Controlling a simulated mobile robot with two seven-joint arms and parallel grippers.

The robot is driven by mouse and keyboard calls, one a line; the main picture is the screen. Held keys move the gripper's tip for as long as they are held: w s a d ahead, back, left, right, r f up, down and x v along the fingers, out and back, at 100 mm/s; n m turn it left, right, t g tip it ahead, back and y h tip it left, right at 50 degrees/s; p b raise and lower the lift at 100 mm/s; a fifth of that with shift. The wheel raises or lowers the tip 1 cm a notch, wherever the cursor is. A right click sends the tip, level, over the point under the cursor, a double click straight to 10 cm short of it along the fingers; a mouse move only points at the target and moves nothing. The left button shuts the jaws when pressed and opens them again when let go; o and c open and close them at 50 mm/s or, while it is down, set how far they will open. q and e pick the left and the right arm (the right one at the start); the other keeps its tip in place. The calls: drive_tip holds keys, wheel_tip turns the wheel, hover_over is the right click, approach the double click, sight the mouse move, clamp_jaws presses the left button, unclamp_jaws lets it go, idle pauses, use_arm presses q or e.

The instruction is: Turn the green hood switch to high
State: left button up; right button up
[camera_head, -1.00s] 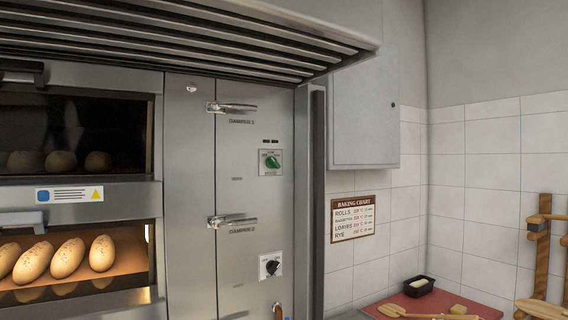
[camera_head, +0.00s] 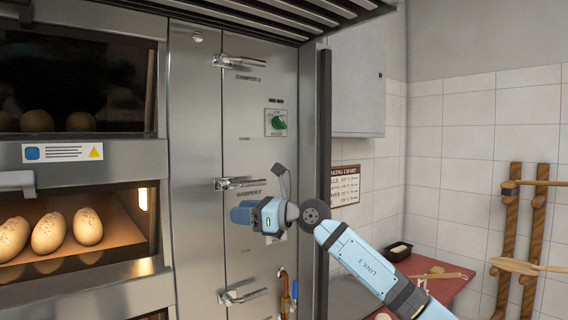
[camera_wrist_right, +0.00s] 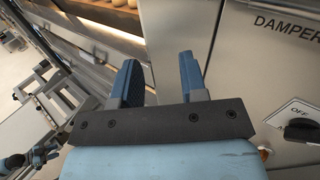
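The green hood switch (camera_head: 279,123) sits on a small plate on the steel oven panel, right of the upper damper handle. My right gripper (camera_head: 240,214) is in front of the panel, below and left of the green switch and apart from it. In the right wrist view its two blue fingers (camera_wrist_right: 158,80) stand apart with nothing between them. A lower black knob (camera_wrist_right: 302,112), marked OFF, shows at the right of that view; in the head view my right arm mostly hides it.
Damper handles (camera_head: 240,184) stick out from the panel near my right gripper. The hood (camera_head: 290,15) overhangs above. A wall cabinet (camera_head: 357,85) and a baking chart (camera_head: 345,186) are to the right. Loaves (camera_head: 48,232) lie in the lit oven at left.

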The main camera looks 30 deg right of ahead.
drive_tip(key=d+r+n+t+h, duration=0.15)
drive_tip(key=d+r+h, duration=0.35)
drive_tip(key=d+r, duration=0.5)
drive_tip(key=t+h+b, duration=0.1)
drive_tip(key=t+h, duration=0.2)
drive_tip(key=h, duration=0.2)
approach(282, 121)
drive_tip(key=shift+m, duration=0.45)
drive_tip(key=w+p, duration=0.1)
drive_tip(key=w, duration=0.1)
drive_tip(key=w+p, duration=0.1)
drive_tip(key=w, duration=0.2)
drive_tip(key=w+p, duration=0.2)
drive_tip(key=shift+w+a+r, duration=0.15)
drive_tip(key=shift+w+a, duration=0.2)
drive_tip(key=shift+w, duration=0.75)
clamp_jaws()
